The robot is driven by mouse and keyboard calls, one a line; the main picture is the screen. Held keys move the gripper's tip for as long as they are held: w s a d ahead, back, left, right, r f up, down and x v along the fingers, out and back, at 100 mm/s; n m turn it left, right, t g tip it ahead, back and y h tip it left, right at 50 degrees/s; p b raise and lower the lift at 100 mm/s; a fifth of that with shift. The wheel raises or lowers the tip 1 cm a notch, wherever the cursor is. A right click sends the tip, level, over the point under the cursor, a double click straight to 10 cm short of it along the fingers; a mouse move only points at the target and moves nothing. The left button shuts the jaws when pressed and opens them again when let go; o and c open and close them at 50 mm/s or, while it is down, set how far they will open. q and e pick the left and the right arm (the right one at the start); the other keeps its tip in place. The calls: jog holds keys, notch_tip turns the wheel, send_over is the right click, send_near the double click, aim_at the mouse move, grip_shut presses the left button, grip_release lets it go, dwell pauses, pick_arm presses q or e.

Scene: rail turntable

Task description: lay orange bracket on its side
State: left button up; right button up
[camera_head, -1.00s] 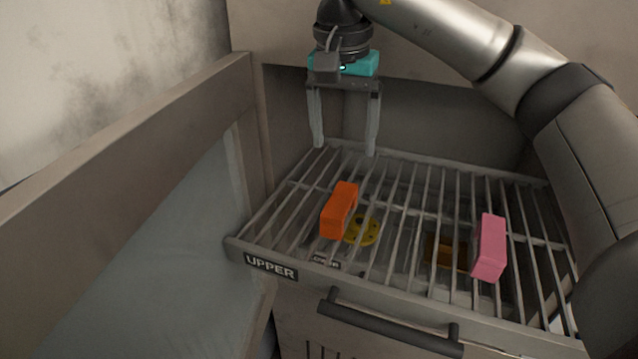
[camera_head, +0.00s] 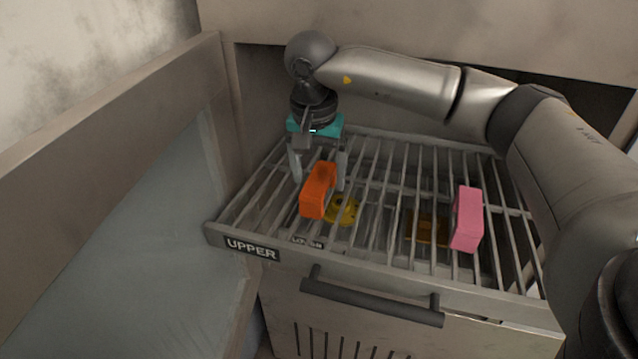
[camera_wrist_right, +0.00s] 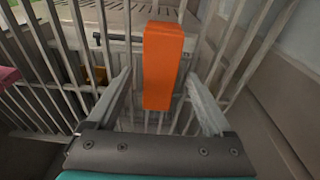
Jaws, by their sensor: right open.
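The orange bracket (camera_head: 316,192) stands on the upper wire rack at its left part, and it also shows in the right wrist view (camera_wrist_right: 163,62). My right gripper (camera_head: 320,183) is open, with one finger on each side of the bracket's far end. In the right wrist view the fingers (camera_wrist_right: 160,92) are spread wide, with gaps to the bracket on both sides. Whether either finger touches it is hard to tell. My left gripper is not in view.
A pink block (camera_head: 466,219) stands on the upper rack (camera_head: 374,262) at the right. A yellow round piece (camera_head: 342,211) and a yellow-brown piece (camera_head: 428,229) lie below the bars. A cabinet side panel (camera_head: 110,130) bounds the left. A dark handle (camera_head: 370,304) is at the front.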

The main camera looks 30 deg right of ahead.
jog(key=shift+d+f, duration=0.1)
jog(key=shift+f, duration=0.75)
jog(key=shift+c, duration=0.2)
grip_shut()
jog(key=shift+r, duration=0.1)
